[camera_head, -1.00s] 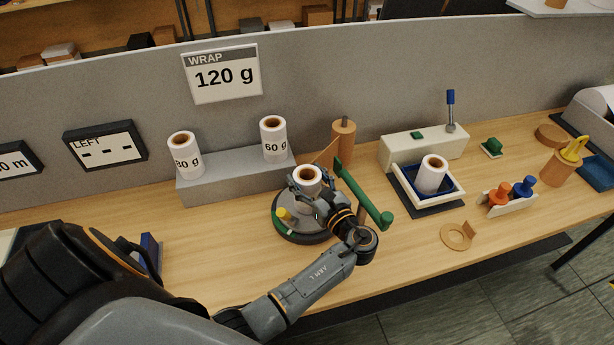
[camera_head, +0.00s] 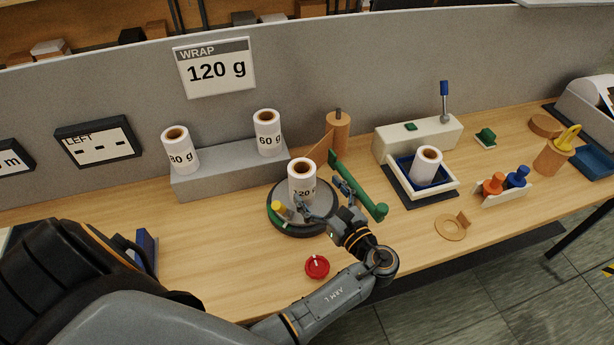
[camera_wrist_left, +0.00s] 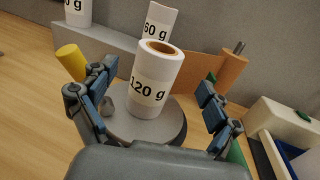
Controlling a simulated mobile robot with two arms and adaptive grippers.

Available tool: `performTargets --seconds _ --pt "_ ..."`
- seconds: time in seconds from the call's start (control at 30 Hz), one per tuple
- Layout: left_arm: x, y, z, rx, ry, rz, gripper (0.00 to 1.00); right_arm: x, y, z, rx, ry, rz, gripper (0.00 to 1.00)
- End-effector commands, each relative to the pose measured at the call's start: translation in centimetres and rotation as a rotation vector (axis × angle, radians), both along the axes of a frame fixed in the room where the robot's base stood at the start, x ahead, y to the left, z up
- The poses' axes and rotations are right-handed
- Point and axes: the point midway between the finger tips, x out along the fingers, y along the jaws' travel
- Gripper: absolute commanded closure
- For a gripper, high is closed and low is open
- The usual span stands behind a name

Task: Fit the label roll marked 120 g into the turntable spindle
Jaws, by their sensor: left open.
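The white label roll marked 120 g (camera_head: 302,180) stands upright on the grey turntable (camera_head: 290,229). In the left wrist view the 120 g roll (camera_wrist_left: 157,80) stands on the turntable disc (camera_wrist_left: 130,127); the spindle itself is hidden. My left gripper (camera_head: 322,196) is open, its fingers apart on either side of the roll and clear of it. In the wrist view the open fingers (camera_wrist_left: 160,97) show gaps to the roll on both sides. My right gripper is not in view.
Rolls marked 80 g (camera_head: 180,152) and 60 g (camera_head: 267,134) stand on a grey shelf block (camera_head: 230,180). A green arm (camera_head: 358,190) lies right of the turntable. A red knob (camera_head: 317,266) is in front. Another white roll (camera_head: 426,166) stands in a blue-lined tray (camera_head: 455,187).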

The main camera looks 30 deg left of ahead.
Motion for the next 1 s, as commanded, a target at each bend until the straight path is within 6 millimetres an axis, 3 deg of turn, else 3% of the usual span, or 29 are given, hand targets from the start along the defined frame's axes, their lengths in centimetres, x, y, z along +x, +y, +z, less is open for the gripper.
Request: performTargets --seconds 0.1,0.3,1.0 --pt "-0.9 -2.1 0.0 -0.002 0.001 -0.001 0.11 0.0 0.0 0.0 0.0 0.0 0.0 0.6" --pt "-1.8 -3.7 0.0 0.0 0.0 0.0 0.11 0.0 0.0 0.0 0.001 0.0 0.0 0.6" --pt "-1.9 -4.0 0.0 0.0 -0.001 0.0 0.11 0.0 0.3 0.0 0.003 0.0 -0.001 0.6"
